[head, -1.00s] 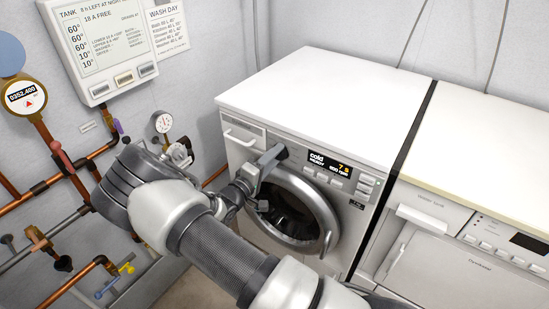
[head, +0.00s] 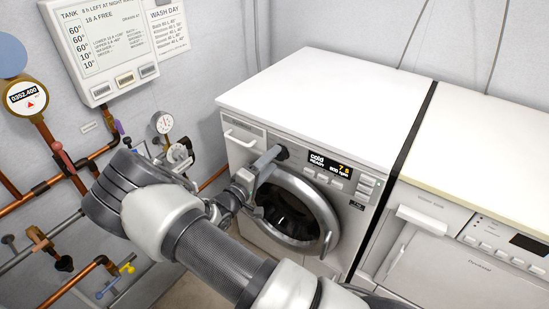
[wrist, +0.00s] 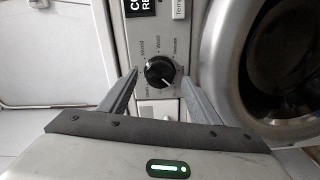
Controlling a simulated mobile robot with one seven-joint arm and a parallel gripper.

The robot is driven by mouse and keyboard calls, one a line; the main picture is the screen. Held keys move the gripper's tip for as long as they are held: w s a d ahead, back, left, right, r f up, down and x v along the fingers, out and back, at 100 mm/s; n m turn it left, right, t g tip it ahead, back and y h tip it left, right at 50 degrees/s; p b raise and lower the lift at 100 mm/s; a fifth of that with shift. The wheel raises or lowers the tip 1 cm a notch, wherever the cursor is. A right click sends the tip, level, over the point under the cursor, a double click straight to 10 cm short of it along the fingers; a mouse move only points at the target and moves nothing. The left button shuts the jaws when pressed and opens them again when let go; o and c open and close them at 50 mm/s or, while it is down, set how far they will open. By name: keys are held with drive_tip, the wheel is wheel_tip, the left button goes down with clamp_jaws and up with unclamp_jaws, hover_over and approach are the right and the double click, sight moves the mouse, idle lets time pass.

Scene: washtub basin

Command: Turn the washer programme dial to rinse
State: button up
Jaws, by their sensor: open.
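The washer's black round programme dial (wrist: 160,72) shows in the wrist view, with a white mark towards its lower right. Small printed labels ring it; I cannot tell which one reads rinse. In the head view the dial (head: 282,153) is partly hidden by my gripper (head: 267,163). The washer (head: 300,95) has a display (head: 330,164) reading "cold READY". In the wrist view my gripper (wrist: 160,78) is open, with one finger on each side of the dial. Gaps seem to show between fingers and dial.
The washer's round door (head: 325,215) is just below the dial. A second appliance (head: 440,225) stands at the right. Copper pipes and gauges (head: 162,123) line the wall at the left, near my arm. A panel (head: 105,45) hangs above them.

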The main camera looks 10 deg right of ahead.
drive_tip(key=p+v, duration=0.1)
drive_tip(key=v, duration=1.4)
drive_tip(key=shift+s+r, duration=0.1)
